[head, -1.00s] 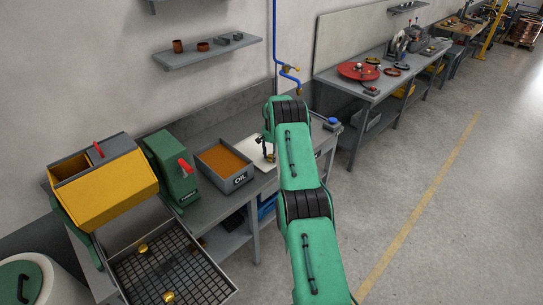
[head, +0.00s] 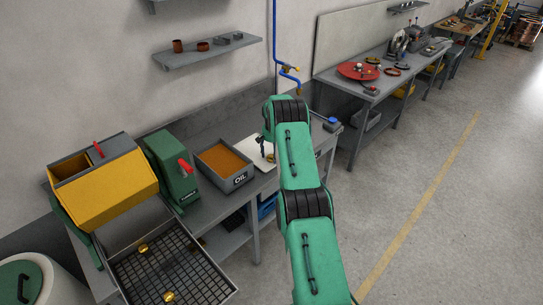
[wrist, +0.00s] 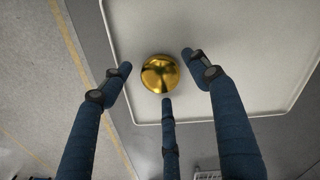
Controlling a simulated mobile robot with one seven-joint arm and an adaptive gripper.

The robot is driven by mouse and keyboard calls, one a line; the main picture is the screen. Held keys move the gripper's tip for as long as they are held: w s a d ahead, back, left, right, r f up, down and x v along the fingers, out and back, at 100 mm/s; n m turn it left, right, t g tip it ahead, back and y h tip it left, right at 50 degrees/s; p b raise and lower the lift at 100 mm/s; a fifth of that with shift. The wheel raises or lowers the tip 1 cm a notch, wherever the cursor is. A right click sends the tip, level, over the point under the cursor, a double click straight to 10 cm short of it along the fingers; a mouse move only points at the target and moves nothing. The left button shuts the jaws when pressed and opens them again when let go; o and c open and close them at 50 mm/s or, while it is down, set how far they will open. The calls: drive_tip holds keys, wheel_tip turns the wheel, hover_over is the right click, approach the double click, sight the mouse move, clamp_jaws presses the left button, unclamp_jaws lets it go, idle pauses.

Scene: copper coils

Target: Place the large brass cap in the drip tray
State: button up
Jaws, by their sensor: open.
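A round, shiny brass cap (wrist: 160,73) sits inside the lower left corner of a white, rimmed tray (wrist: 235,117). In the head view, the brass cap (head: 271,157) shows small, partly hidden beside my arm, on the white tray (head: 251,143). My gripper (wrist: 160,77) is open, its three blue fingers spread around the cap with visible gaps. In the head view, my gripper (head: 263,147) is small and dark over the white tray. Two other brass pieces, one (head: 143,248) and another (head: 168,297), lie on a dark mesh tray (head: 190,268) at lower left.
A grey OIL bin (head: 238,180) with orange-brown contents stands left of the white tray. Further left are a green machine (head: 168,165) and a yellow hopper (head: 108,188). A blue pipe (head: 276,45) runs down the wall behind my arm. Open floor lies to the right.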

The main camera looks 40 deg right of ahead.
sight(271, 157)
wheel_tip(271, 157, up, 12)
idle(0.6)
idle(0.5)
